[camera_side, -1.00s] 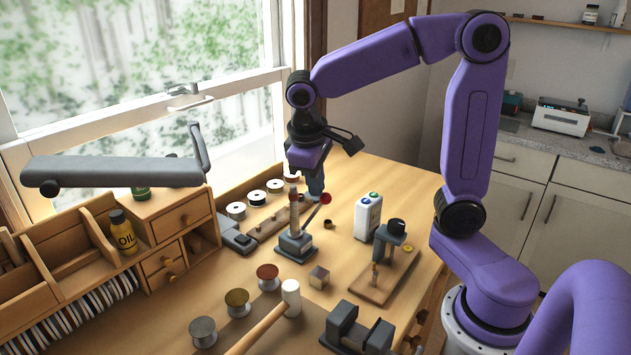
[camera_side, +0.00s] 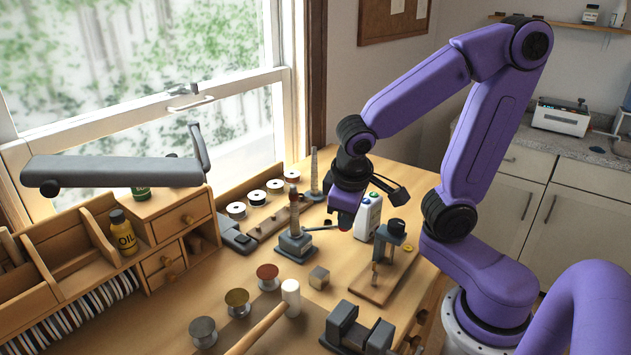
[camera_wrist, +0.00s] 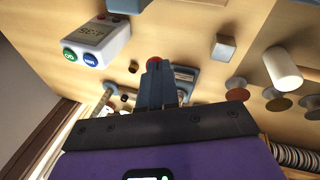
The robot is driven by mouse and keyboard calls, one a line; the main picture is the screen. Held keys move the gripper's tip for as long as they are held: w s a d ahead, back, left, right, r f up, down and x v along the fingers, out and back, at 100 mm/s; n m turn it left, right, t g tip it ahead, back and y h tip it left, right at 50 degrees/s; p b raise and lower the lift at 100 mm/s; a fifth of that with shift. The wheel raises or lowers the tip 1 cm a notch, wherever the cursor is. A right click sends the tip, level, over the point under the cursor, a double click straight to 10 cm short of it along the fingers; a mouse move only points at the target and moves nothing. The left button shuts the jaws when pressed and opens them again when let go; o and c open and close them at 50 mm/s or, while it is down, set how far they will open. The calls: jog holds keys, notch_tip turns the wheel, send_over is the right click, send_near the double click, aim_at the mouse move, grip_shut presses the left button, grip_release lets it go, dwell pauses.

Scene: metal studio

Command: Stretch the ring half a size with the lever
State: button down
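The ring stretcher (camera_side: 294,243) is a grey block on the bench with an upright post (camera_side: 294,214) that has a coppery upper part. I cannot make out the ring on it. Its lever (camera_side: 322,228) sticks out to the right, nearly level. My gripper (camera_side: 345,222) points down at the lever's outer end.
A tapered mandrel (camera_side: 314,172) stands behind the stretcher. A metal cube (camera_side: 319,278), spools (camera_side: 268,277) and a mallet (camera_side: 291,297) lie in front.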

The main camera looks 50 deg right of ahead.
jog(key=s+f, duration=0.2)
jog(key=f, duration=0.1)
jog(key=shift+d, duration=0.15)
jog(key=shift+s+f, duration=0.2)
jog(key=shift+f, duration=0.3)
jog(key=shift+s+f, duration=0.2)
jog(key=shift+f, duration=0.3)
jog(key=shift+r, duration=0.1)
